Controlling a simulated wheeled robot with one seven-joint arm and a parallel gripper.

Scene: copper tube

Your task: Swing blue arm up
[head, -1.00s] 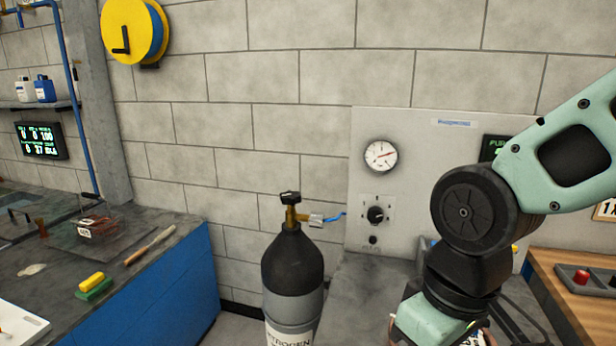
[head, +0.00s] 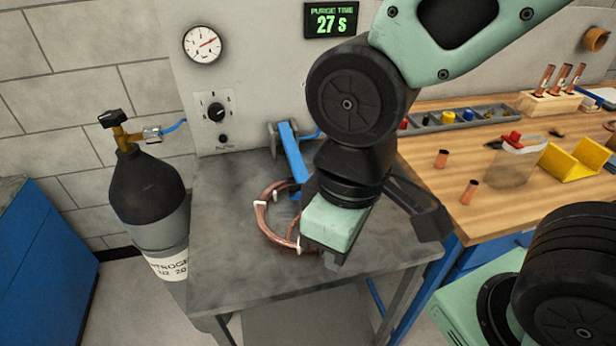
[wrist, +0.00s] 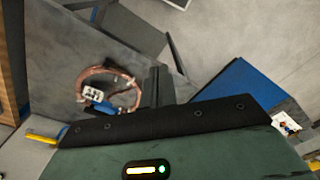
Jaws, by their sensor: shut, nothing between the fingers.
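The blue arm (head: 292,158) slants from a grey bracket at the back of the grey bench down toward the copper coil (head: 264,222). Its lower end is partly hidden behind my wrist. The coil lies on the bench with white ties around it. In the wrist view, the coil (wrist: 137,92) shows left of my gripper, with a blue piece (wrist: 98,107) beside it that looks like part of the blue arm. My gripper (wrist: 158,75) is shut and empty, its dark fingers apart from the blue piece in the picture.
A black and grey gas cylinder (head: 150,205) stands left of the grey bench (head: 240,280). A panel with a gauge (head: 202,44) and a knob (head: 216,111) is behind it. A wooden bench (head: 470,150) with copper pieces stands right. The front left of the grey bench is clear.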

